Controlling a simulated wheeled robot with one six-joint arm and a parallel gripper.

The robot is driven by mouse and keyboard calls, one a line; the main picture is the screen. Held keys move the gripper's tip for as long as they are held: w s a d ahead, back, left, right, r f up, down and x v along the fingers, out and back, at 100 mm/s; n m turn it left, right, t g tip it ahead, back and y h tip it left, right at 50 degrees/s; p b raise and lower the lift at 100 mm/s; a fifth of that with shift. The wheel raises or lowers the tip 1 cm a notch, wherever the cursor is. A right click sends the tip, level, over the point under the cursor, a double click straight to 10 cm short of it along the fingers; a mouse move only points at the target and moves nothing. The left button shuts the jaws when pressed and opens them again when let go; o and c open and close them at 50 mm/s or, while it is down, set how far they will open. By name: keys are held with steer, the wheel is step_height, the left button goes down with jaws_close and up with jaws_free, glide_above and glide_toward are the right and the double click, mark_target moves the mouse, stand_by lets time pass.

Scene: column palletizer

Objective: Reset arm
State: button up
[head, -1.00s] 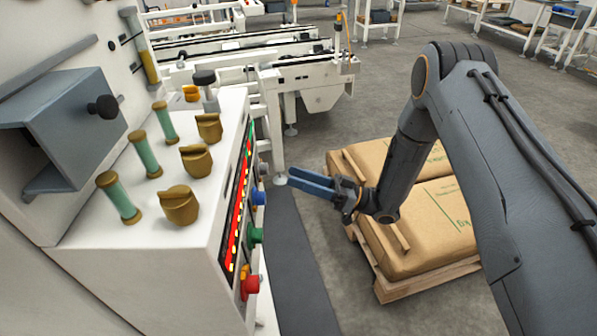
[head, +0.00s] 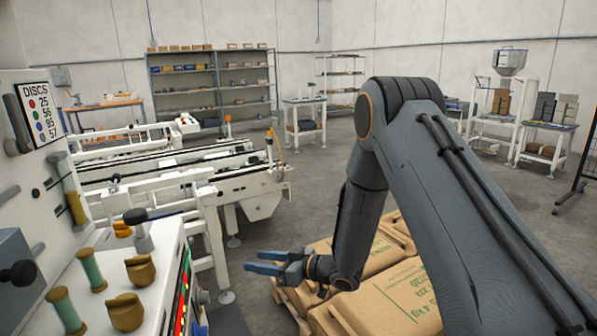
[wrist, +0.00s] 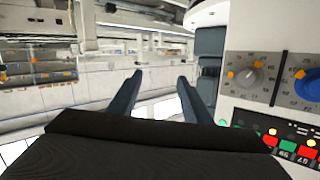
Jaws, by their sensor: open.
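My gripper (head: 264,262) is at the end of my grey arm, in front of the pallet of sacks and to the right of the control cabinet. Its two blue fingers point left in the head view and look empty. In the wrist view my gripper (wrist: 158,92) shows its two dark fingers apart with nothing between them. The control cabinet (head: 150,300) stands at the lower left of the head view, with brass knobs and green handles on top. Its panel with dials and coloured buttons (wrist: 285,90) fills the right of the wrist view.
Brown sacks (head: 390,300) lie stacked under and behind my arm. A white conveyor (head: 205,180) runs behind the cabinet. A "DISCS" sign (head: 40,110) hangs at the left. Shelves (head: 215,90) line the back wall. The grey floor (head: 320,190) beyond is clear.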

steer(key=d+r+m+t+h+p, duration=0.1)
steer(key=d+r+m+h, duration=0.2)
steer(key=d+h, duration=0.45)
steer(key=d+r+m+t+h+p, duration=0.1)
steer(key=d+r+m+h, duration=0.25)
steer(key=d, duration=0.75)
steer(key=s+d+r+m+g+h+p, duration=0.2)
steer(key=s+d+r+m+g+h, duration=0.15)
steer(key=s+d, duration=0.8)
steer(key=s+a+r+g, duration=0.1)
steer(key=s+g, duration=0.1)
steer(key=s, duration=0.8)
steer(key=s+a+r+m+g, duration=0.1)
steer(key=s+g, duration=0.2)
steer(key=s, duration=0.7)
steer(key=shift+a+r+m+p, duration=0.25)
steer(key=shift+a+m+p, duration=0.05)
steer(key=shift+a+p, duration=0.1)
steer(key=shift+w+d, duration=0.15)
steer(key=shift+d, duration=0.1)
steer(key=shift+w+d+f, duration=0.1)
